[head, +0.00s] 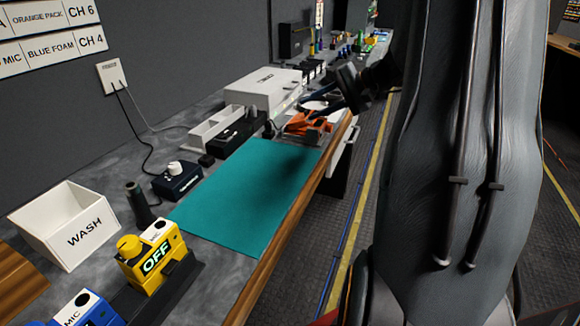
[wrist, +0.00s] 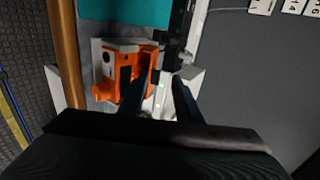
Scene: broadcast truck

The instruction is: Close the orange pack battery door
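The orange pack (head: 297,124) sits on a small light stand on the counter past the teal mat. In the wrist view the orange pack (wrist: 110,70) shows a dark round part and a dark slot on its body. An orange flap (wrist: 136,92), seemingly the battery door, is at its right side. The left finger partly hides it, so how far it stands open is unclear. My gripper (wrist: 168,82) is open, with a gap between its dark fingers. The left finger is beside or over the pack's right edge; contact is unclear. My gripper also shows in the head view (head: 327,104).
The teal mat (head: 245,195) is clear. A yellow pack (head: 152,258) and a WASH bin (head: 68,225) are nearer. The counter's wooden edge (head: 290,240) borders the aisle.

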